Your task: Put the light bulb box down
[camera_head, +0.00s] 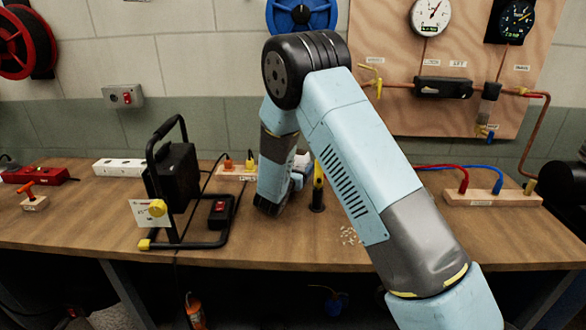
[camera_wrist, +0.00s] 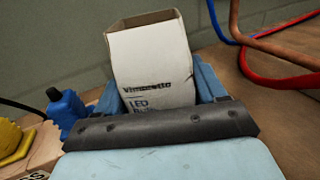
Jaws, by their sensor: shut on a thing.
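The light bulb box (camera_wrist: 150,60) is a white carton with an open brown top and "LED" print, upright and leaning slightly in the wrist view. My gripper (camera_wrist: 156,88) is shut on it, with a blue finger along each side. The box's lower part is hidden behind my gripper's dark edge. In the head view only a small white piece of the box (camera_head: 303,161) shows behind my arm, over the back of the wooden bench (camera_head: 120,222). Whether the box touches the bench cannot be told.
A black work lamp (camera_head: 176,180) on a tube stand is left of my arm. A yellow-and-black tool (camera_head: 317,188) stands close to its right. A wooden block with red and blue hoses (camera_head: 490,198) is at the right. Bare bench lies at front right.

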